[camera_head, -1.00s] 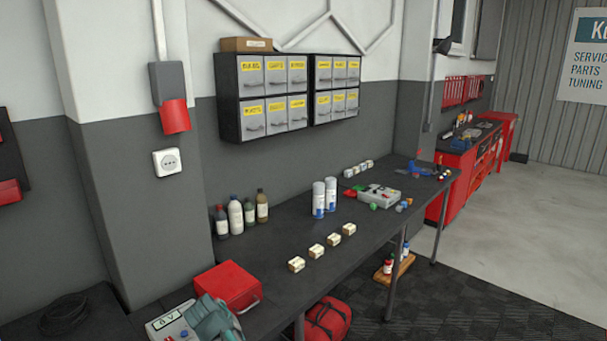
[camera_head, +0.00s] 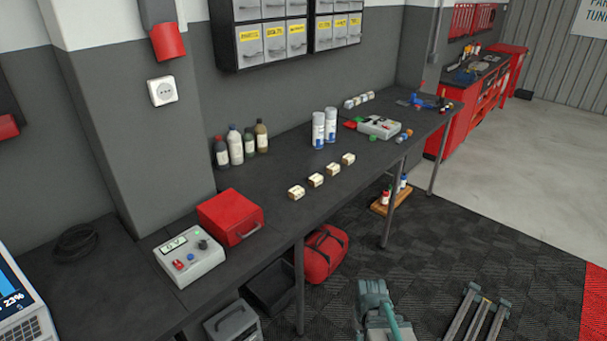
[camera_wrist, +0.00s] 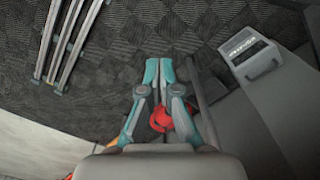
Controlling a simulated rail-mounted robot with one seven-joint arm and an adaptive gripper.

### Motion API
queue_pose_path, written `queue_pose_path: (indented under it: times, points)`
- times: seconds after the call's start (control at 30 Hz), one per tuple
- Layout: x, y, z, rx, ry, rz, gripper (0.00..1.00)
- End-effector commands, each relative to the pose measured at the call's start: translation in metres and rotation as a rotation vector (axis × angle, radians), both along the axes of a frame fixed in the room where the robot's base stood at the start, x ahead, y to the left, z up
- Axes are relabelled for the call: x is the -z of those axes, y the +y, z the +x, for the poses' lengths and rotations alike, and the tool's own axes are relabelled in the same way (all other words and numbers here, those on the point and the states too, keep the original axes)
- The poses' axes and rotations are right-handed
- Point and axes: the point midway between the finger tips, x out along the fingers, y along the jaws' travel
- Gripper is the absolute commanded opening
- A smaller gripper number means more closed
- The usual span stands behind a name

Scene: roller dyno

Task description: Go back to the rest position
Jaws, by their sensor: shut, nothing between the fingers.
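My gripper (camera_wrist: 159,72) shows in the wrist view with its teal and grey fingers together and nothing between them. It hangs over the dark tiled floor, beside the edge of a dark surface on the right. A red thing shows partly behind the fingers; most of it is hidden. In the head view, a grey and teal part of my arm (camera_head: 377,312) is at the bottom, right of the workbench (camera_head: 262,188) and clear of it. The fingertips cannot be made out there.
On the bench stand a red case (camera_head: 229,217), a grey control box (camera_head: 190,262), small boxes (camera_head: 316,180), bottles (camera_head: 235,146) and spray cans (camera_head: 318,130). A red bag (camera_head: 324,255) lies below. Metal rails (camera_head: 478,318) lie on the floor; a grey device (camera_wrist: 250,54) shows in the wrist view.

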Motion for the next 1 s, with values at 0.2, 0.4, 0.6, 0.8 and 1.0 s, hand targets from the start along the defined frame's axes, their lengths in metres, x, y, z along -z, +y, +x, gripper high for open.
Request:
queue_pose_path:
  times: [0.2, 0.4, 0.6, 0.8, 1.0]
  points:
    - [0.062, 0.003, -0.039, -0.005, 0.096, -0.001, 0.0]
    - [0.126, 0.003, -0.091, -0.006, 0.21, -0.002, 0.0]
    - [0.195, 0.003, -0.163, -0.006, 0.353, -0.001, 0.0]
    - [0.247, 0.003, -0.233, -0.006, 0.485, -0.001, 0.0]
    - [0.272, 0.003, -0.277, -0.006, 0.563, 0.0, 0.0]
